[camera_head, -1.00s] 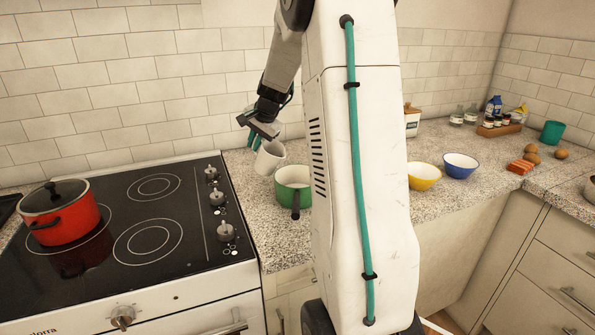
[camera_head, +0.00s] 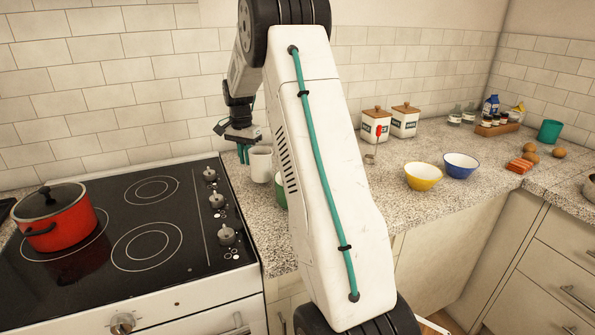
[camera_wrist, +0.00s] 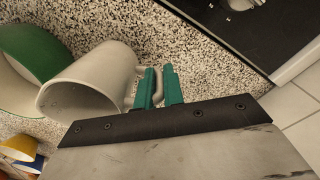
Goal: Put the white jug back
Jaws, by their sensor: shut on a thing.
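The white jug (camera_head: 261,164) is upright beside the hob, over the counter left of the green pot (camera_head: 280,193). My gripper (camera_head: 243,156) is at the jug's left side. In the wrist view my green fingers (camera_wrist: 159,88) are closed around the handle of the jug (camera_wrist: 92,78). The jug's open mouth shows there, with the green pot (camera_wrist: 28,60) just beyond it. I cannot tell whether the jug's base touches the counter. My arm hides most of the pot in the head view.
A red lidded pot (camera_head: 60,220) stands on the black hob (camera_head: 150,215). To the right are two white canisters (camera_head: 376,125), a yellow bowl (camera_head: 423,177) and a blue bowl (camera_head: 461,165). The tiled wall (camera_head: 110,100) is close behind. Bare counter (camera_head: 238,195) lies beside the hob.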

